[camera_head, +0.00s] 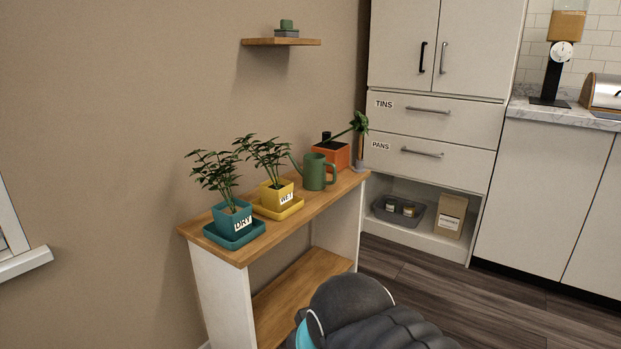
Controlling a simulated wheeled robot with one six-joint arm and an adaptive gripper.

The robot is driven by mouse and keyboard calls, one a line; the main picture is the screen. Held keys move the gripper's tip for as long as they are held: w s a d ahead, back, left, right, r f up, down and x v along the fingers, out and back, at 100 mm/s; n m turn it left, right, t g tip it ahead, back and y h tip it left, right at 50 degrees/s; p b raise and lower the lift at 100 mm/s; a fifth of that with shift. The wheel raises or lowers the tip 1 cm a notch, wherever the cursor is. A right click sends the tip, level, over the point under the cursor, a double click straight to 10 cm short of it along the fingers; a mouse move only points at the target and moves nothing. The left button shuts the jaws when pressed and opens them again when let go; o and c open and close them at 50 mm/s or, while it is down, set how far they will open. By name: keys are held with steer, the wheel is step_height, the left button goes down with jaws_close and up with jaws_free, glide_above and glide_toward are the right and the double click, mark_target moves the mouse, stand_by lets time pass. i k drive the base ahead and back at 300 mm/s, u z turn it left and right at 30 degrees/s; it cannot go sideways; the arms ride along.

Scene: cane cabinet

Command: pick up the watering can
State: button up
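The green watering can (314,172) stands upright on the wooden top of a narrow shelf unit (327,199) against the wall. Its handle faces right and its thin spout points up to the left. It stands between a yellow pot marked WET (270,197) and an orange box (339,153) behind it. Part of my dark arm shows at the bottom centre, in front of the shelf unit. My gripper is not in view.
A teal pot marked DRY (228,219) stands at the near left end. A small vase with green leaves (360,150) stands at the far end. A wall shelf (281,42) hangs above. A white cabinet (436,125) stands behind. Dark floor (445,285) is clear at right.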

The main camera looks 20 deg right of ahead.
mark_target(313, 175)
steer(key=z, duration=1.9)
steer(key=i, duration=2.05)
steer(key=u, duration=2.3)
